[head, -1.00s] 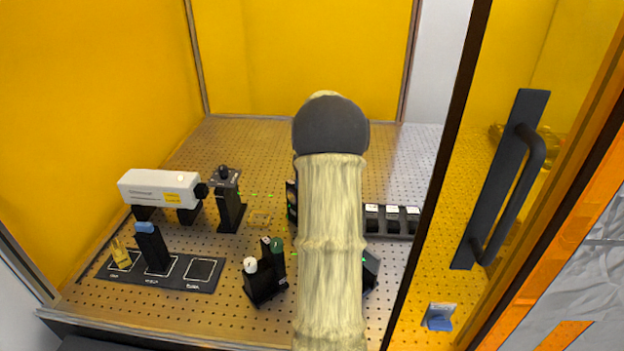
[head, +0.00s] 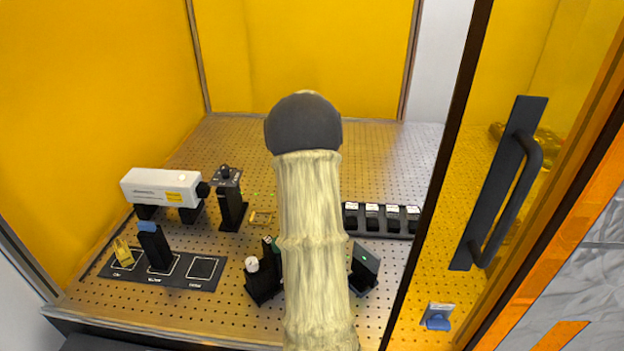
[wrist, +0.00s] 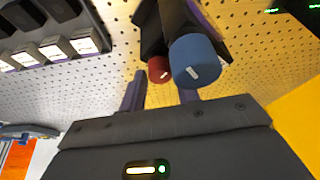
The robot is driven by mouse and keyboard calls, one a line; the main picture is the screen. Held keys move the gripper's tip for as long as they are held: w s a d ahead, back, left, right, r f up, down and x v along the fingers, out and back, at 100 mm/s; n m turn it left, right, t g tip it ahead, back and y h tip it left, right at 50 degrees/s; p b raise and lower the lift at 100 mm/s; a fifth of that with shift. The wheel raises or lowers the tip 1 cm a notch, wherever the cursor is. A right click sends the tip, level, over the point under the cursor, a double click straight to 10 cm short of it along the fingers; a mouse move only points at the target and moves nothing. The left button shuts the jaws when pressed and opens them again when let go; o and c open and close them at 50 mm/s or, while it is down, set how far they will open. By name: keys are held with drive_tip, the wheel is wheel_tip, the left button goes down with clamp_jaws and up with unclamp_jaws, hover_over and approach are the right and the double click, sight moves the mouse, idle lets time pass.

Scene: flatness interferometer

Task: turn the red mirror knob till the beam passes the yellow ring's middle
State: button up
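In the wrist view, the red knob (wrist: 158,70) sits on a dark mount, partly hidden by a larger blue knob (wrist: 195,61). My gripper (wrist: 162,88) is open, its two purple-grey fingers apart. The red knob shows beyond the gap between them; the blue knob overlaps the right finger. I cannot tell whether either finger touches a knob. In the head view, my arm hides the gripper and the red knob. I cannot make out the yellow ring for sure.
A white laser unit (head: 160,187) and a dark post (head: 230,200) stand at left on the perforated board. A labelled tray (head: 180,283), a white-knobbed mount (head: 262,282), a dark block (head: 364,268) and a slotted rack (head: 382,233) stand around my arm. The door handle (head: 500,190) is at right.

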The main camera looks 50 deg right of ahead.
idle(0.3)
drive_tip(key=b+v, duration=0.1)
drive_tip(key=v, duration=1.6)
drive_tip(key=shift+s+r, duration=0.15)
drive_tip(key=shift+s, duration=0.05)
drive_tip(key=shift+a, duration=0.15)
